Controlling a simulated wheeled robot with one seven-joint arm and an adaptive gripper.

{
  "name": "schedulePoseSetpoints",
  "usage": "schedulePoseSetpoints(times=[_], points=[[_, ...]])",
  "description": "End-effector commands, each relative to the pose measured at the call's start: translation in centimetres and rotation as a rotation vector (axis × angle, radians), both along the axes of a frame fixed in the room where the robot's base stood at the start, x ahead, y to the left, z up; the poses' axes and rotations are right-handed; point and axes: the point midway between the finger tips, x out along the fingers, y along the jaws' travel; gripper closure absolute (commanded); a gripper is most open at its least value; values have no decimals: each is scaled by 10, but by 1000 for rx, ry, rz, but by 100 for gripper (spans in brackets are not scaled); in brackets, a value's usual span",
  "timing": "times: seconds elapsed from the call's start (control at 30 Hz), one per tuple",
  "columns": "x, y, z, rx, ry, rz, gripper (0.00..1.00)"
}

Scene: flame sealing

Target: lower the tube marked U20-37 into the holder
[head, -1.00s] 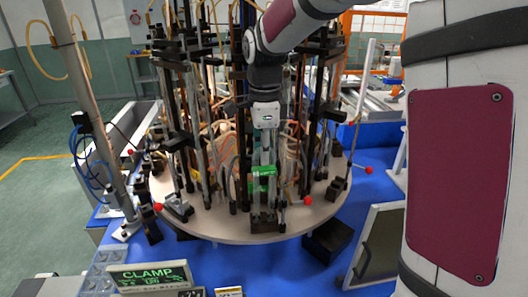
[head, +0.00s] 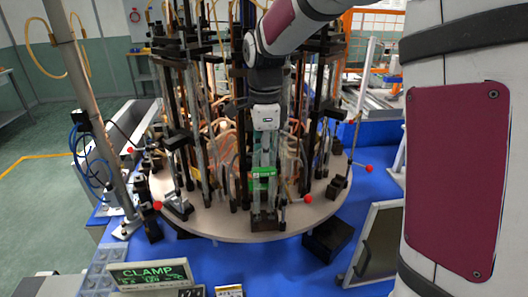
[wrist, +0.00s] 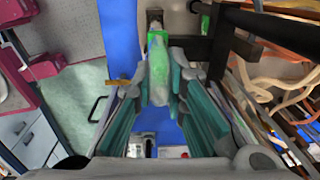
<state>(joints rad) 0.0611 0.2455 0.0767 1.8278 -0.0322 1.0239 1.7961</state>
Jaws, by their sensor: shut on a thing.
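My gripper (head: 264,160) hangs in front of the round carousel and points down. Its fingers are shut on a clear tube with a green label (head: 263,183). The tube stands about upright in the head view, above the dark holder (head: 264,218) at the front of the carousel plate. In the wrist view the tube (wrist: 158,72) lies between the teal finger pads. I cannot read the label, and I cannot tell whether the tube's lower end touches the holder.
The carousel plate (head: 225,222) carries several dark posts and clamps around the gripper. A red-knobbed lever (head: 307,199) sits just right of the holder. A CLAMP display (head: 150,274) stands at the front left. A black box (head: 328,238) lies below the plate's right edge.

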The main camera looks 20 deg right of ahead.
Motion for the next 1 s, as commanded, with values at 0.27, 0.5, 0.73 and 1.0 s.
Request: schedulePoseSetpoints(times=[0.27, 0.5, 0.73, 1.0], points=[[0, 0, -4, 0, 1, 0, 100], [0, 0, -7, 0, 0, 0, 100], [0, 0, -7, 0, 0, 0, 100], [0, 0, -9, 0, 0, 0, 100]])
